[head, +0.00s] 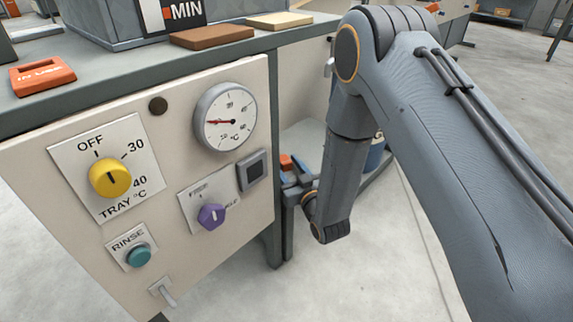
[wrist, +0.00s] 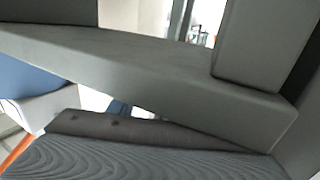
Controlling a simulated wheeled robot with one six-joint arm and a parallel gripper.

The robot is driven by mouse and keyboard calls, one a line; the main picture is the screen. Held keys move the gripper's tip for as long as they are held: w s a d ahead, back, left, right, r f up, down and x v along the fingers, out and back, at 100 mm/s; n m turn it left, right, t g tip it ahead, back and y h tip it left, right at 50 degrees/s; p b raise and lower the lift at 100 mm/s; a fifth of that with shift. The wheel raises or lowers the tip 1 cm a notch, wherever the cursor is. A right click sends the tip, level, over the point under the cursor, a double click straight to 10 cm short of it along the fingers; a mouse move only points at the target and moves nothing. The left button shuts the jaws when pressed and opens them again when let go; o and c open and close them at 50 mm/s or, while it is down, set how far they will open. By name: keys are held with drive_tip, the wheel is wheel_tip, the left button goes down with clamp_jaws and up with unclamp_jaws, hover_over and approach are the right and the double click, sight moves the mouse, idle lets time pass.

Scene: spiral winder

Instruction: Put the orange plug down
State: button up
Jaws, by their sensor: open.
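A small orange-red block (head: 286,162), which may be the orange plug, shows at my gripper (head: 292,182) in the head view, just right of the control panel's edge. The gripper is partly hidden behind the panel edge and my own arm. Its jaws are open. I cannot tell whether the orange block touches a jaw or rests on the shelf behind. In the wrist view, broad grey bars fill most of the picture and no plug can be made out. A thin orange strip (wrist: 16,154) shows at its lower left, and I cannot tell what it belongs to.
The cream control panel (head: 85,262) carries a yellow knob (head: 110,177), a purple knob (head: 211,216), a teal button (head: 139,256) and a gauge (head: 225,117). An orange "IN USE" block (head: 42,75) lies on the grey bench top (head: 118,88). A low shelf (head: 303,136) stands behind my arm.

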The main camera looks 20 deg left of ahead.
drive_tip(key=p+v, duration=0.5)
drive_tip(key=v, duration=0.7)
drive_tip(key=w+r+h, duration=0.1)
drive_tip(key=r, duration=0.1)
drive_tip(key=w+a+r+g+h, duration=0.1)
drive_tip(key=r, duration=0.1)
drive_tip(key=w+r+g+h, duration=0.1)
drive_tip(key=r, duration=0.1)
drive_tip(key=shift+w+a+r, duration=0.25)
drive_tip(key=shift+w+r, duration=0.05)
drive_tip(key=shift+w, duration=0.05)
drive_tip(key=s+d+r+m+g+h, duration=0.1)
drive_tip(key=s+d+r, duration=0.4)
drive_tip(key=s, duration=0.5)
drive_tip(key=s+d+r+g+h, duration=0.4)
drive_tip(key=s+d+r+g, duration=0.2)
drive_tip(key=s, duration=0.4)
drive_tip(key=s+d+r+m+g+h, duration=0.1)
drive_tip(key=s+d+r, duration=0.4)
drive_tip(key=s, duration=0.6)
wheel_tip(320, 180, up, 2)
drive_tip(key=g+h, duration=0.1)
drive_tip(key=g, duration=0.1)
drive_tip(key=shift+d+r+m+g+h, duration=0.2)
drive_tip(key=shift+d+m+g+h, duration=0.1)
